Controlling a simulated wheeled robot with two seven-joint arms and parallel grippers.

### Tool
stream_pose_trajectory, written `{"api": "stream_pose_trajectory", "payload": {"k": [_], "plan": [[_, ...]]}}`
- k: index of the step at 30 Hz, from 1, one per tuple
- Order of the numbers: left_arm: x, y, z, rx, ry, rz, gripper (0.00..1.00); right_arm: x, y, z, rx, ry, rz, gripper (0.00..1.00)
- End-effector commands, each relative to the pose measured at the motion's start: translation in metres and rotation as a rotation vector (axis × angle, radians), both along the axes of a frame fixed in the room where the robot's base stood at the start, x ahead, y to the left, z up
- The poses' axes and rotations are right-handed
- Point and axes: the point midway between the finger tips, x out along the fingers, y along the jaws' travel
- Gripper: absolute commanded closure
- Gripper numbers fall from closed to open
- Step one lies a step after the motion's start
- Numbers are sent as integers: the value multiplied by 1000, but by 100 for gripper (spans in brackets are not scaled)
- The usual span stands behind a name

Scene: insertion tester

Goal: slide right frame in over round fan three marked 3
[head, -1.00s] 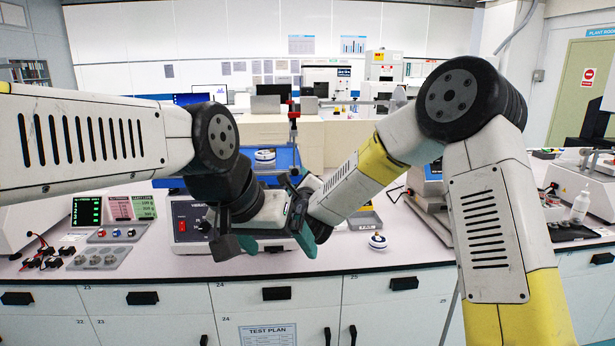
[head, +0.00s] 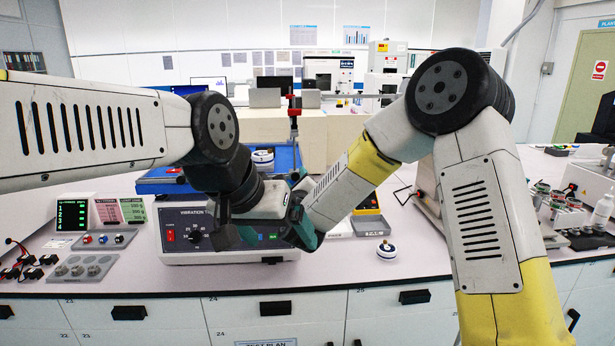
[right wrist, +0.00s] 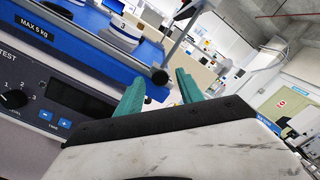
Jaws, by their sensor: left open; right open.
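The tester (head: 190,230) has a front panel reading "VIBRATION T…" and a blue platform (head: 160,186). A white and blue round fan (head: 263,158) sits on the platform; it also shows in the right wrist view (right wrist: 122,32). No number on it is legible. A dark post with a red top (head: 294,125) and a thin bar stand at the platform; I cannot tell whether this is the right frame. My left gripper (head: 246,240) is open, in front of the panel. My right gripper (head: 301,212) is open at the tester's right side; its teal fingers (right wrist: 160,90) have nothing between them.
A display (head: 72,214) and knob boxes stand at left. Jars and a bottle (head: 603,210) stand at right. The bench front is clear around the loose round piece.

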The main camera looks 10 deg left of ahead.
Motion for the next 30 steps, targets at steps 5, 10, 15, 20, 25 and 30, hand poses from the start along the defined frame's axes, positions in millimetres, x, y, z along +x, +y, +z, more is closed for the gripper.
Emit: {"api": "stream_pose_trajectory", "payload": {"k": [5,10,15,20,25,30], "plan": [[0,0,0,0,-1,0,10,-1,0,0,0,0,0,55],[0,0,0,0,-1,0,10,-1,0,0,0,0,0,73],[0,0,0,0,0,0,10,-1,0,0,0,0,0,100],[0,0,0,0,0,0,10,-1,0,0,0,0,0,100],[0,0,0,0,0,0,10,0,0,0,0,1,-1,100],[0,0,0,0,0,0,10,-1,0,0,0,1,0,100]]}}
